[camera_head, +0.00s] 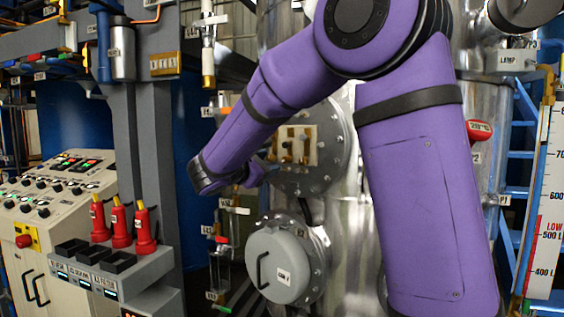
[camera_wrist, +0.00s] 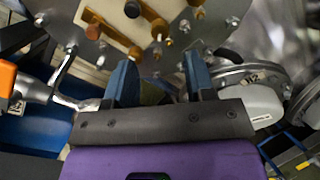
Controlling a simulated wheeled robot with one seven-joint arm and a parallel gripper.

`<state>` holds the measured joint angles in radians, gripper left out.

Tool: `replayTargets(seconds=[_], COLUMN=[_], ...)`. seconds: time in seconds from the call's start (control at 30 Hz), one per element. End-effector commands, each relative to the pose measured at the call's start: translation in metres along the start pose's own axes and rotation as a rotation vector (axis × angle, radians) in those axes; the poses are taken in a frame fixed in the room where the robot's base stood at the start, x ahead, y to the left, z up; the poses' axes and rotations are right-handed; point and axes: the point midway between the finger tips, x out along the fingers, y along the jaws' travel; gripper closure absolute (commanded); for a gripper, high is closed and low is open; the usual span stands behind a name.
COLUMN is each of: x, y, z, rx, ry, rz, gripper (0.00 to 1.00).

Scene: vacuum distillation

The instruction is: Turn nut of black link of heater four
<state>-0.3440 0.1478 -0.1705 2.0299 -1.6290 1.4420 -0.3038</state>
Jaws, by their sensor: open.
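A round metal flange (camera_head: 330,165) on the large steel vessel carries cream terminal plates (camera_head: 306,133) with small brown and dark posts. In the head view my purple arm partly hides the area beside the flange.
A grey round hatch (camera_head: 276,266) with a handle sits below the flange. Valves and thin pipes (camera_head: 222,250) run to its left. A control console (camera_head: 50,205) and red bottles (camera_head: 121,226) stand at the left. An orange-handled fitting (camera_wrist: 18,84) is near the left finger.

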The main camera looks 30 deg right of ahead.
Motion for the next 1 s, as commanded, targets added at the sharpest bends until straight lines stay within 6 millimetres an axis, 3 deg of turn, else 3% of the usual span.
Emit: replayTargets(seconds=[0.2,0.4,0.8,0.83,1.0], x=[0.039,0.062,0.069,0.069,0.069], y=[0.0,0.0,0.0,0.0,0.0], z=[0.0,0.0,0.0,0.0,0.0], rx=[0.0,0.0,0.0,0.0,0.0], ry=[-0.003,-0.003,-0.001,-0.001,-0.001], rz=[-0.002,-0.001,0.0,0.0,0.0], gripper=[0.5,0.5,0.5,0.53,0.92])
